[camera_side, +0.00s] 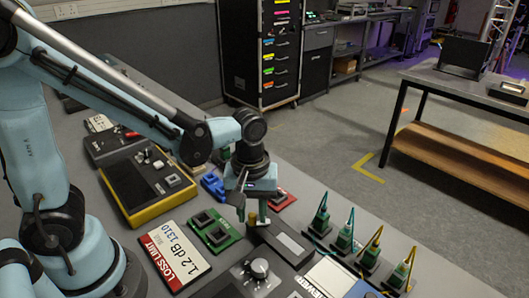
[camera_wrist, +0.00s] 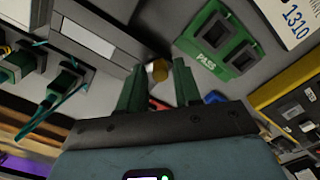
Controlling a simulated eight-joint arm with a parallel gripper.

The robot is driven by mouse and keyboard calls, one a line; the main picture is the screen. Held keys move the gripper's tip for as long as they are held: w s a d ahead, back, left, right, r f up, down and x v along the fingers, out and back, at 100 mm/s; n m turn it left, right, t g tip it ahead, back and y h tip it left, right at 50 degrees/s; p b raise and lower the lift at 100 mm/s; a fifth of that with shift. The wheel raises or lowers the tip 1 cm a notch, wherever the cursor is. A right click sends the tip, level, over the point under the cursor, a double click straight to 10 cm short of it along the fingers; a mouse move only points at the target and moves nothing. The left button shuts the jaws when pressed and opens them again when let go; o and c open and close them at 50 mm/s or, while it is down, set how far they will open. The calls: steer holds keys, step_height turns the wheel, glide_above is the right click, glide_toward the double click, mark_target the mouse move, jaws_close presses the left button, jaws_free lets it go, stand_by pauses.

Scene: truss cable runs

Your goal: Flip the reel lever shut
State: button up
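My gripper (camera_side: 251,214) points down over the bench beside a dark box with a grey top strip (camera_side: 286,243). In the wrist view its two green fingers (camera_wrist: 159,68) are apart, with nothing held between them. A small brass-coloured knob (camera_wrist: 160,71) shows just past the fingertips, between them, at the corner of the box (camera_wrist: 97,38). It may be the end of the reel lever; I cannot tell whether a finger touches it. No other clear lever or reel shows, and the fingers partly cover this spot in the side view.
A green PASS fixture (camera_wrist: 220,42) lies close beside the gripper. Several green connectors with cables (camera_side: 345,238) stand to the right.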

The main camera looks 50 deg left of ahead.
mark_target(252, 214)
steer(key=shift+o, duration=0.6)
steer(key=shift+r, duration=0.1)
step_height(252, 214, up, 12)
stand_by(0.4)
steer(key=s+a+f+m+t, duration=0.1)
steer(key=a+f+m+t, duration=0.2)
steer(key=a+m+t, duration=0.4)
steer(key=shift+a+m, duration=0.15)
steer(key=shift+m, duration=0.95)
steer(key=shift+c, duration=0.3)
